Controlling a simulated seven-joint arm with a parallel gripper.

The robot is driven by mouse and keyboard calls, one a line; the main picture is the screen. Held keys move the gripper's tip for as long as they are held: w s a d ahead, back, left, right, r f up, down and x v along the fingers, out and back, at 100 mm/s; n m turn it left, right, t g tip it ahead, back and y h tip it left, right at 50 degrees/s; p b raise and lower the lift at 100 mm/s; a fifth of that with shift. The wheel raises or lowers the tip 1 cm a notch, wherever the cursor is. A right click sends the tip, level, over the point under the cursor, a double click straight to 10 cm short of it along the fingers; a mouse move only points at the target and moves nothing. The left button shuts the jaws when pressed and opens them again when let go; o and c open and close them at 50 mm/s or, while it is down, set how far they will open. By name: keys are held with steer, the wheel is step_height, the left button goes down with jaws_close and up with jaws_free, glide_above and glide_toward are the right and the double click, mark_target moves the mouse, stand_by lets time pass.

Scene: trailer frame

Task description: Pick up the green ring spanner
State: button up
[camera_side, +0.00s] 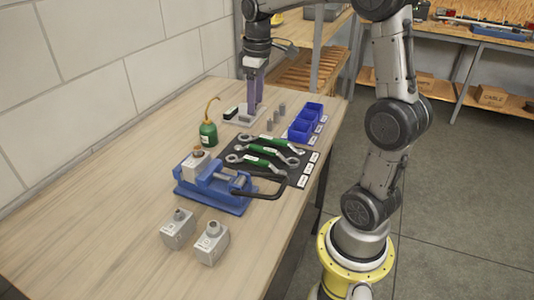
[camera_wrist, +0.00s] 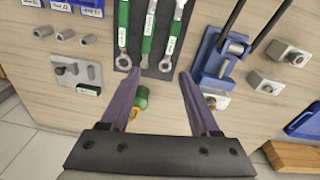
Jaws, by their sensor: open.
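Several green-handled spanners lie side by side on a dark mat (camera_side: 296,172) in the middle of the bench. In the side view they are an upper one (camera_side: 270,140), a middle one (camera_side: 265,150) and a lower one (camera_side: 258,162). I cannot tell which is the ring spanner. My gripper (camera_wrist: 161,73) is open and empty, its purple fingers pointing down. In the side view my gripper (camera_side: 253,112) is beyond the mat, near a grey plate.
A green oil can (camera_side: 208,134) with a tall spout stands left of the mat. A blue vice (camera_side: 212,190) with a black handle is in front. Grey blocks (camera_side: 211,242), a grey plate (camera_side: 236,118), upright pegs (camera_side: 277,116) and blue bins (camera_side: 303,127) surround it.

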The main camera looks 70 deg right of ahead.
steer(key=d+f+m, duration=0.1)
steer(key=d+f, duration=0.3)
glide_above(264, 148)
steer(key=shift+g, duration=0.4)
steer(key=f, duration=0.7)
steer(key=shift+s+a+f, duration=0.1)
steer(key=shift+s+f, duration=0.1)
steer(key=shift+f, duration=0.05)
steer(key=shift+w+f, duration=0.15)
steer(key=shift+f, duration=2.75)
jaws_close()
steer(key=shift+r, duration=0.1)
